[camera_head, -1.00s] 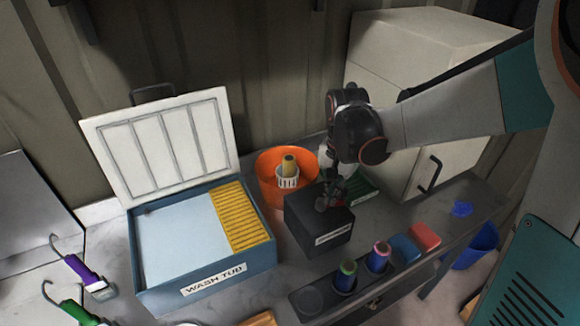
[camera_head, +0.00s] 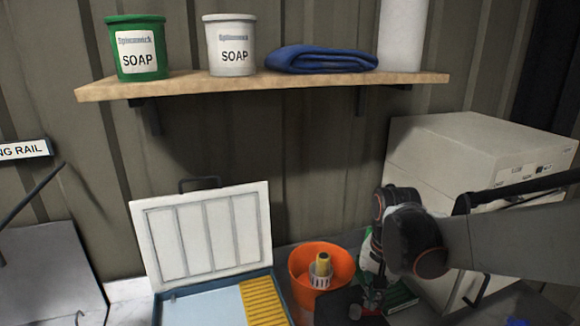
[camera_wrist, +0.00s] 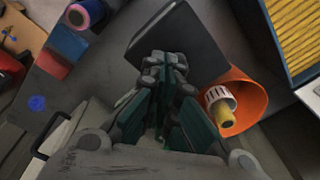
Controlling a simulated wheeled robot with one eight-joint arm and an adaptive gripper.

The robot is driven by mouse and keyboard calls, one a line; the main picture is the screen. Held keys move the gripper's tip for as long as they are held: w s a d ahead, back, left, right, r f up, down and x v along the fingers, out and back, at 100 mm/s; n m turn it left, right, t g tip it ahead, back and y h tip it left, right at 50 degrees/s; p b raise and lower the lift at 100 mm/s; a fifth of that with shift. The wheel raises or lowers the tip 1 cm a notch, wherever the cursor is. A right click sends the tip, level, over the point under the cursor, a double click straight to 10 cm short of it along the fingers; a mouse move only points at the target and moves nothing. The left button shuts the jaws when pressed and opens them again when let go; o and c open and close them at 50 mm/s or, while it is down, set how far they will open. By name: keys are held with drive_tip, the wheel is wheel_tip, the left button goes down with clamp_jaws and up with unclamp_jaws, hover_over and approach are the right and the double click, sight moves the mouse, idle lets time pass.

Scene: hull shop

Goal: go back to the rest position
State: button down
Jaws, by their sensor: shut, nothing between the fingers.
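My gripper (camera_head: 371,292) is at the right of the head view, pointing down over a black box (camera_head: 338,308) on the bench. In the wrist view my gripper (camera_wrist: 166,72) has its fingers together with nothing between them, and the dark face of the black box (camera_wrist: 190,40) lies beyond the tips. I cannot tell whether the fingertips touch the box. The arm reaches in from the right edge.
An orange bucket (camera_head: 301,262) holding a white basket and a yellow item stands left of the gripper. A white cabinet (camera_head: 430,155) stands close behind the arm. A wooden shelf (camera_head: 190,85) with soap tubs is above.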

drive_tip(key=s+f+n+t+b, duration=0.3)
drive_tip(key=s+n+t+b, duration=0.3)
drive_tip(key=s+b, duration=0.4)
drive_tip(key=s+n, duration=0.1)
drive_tip(key=s, duration=0.2)
drive_tip(key=shift+s, duration=0.35)
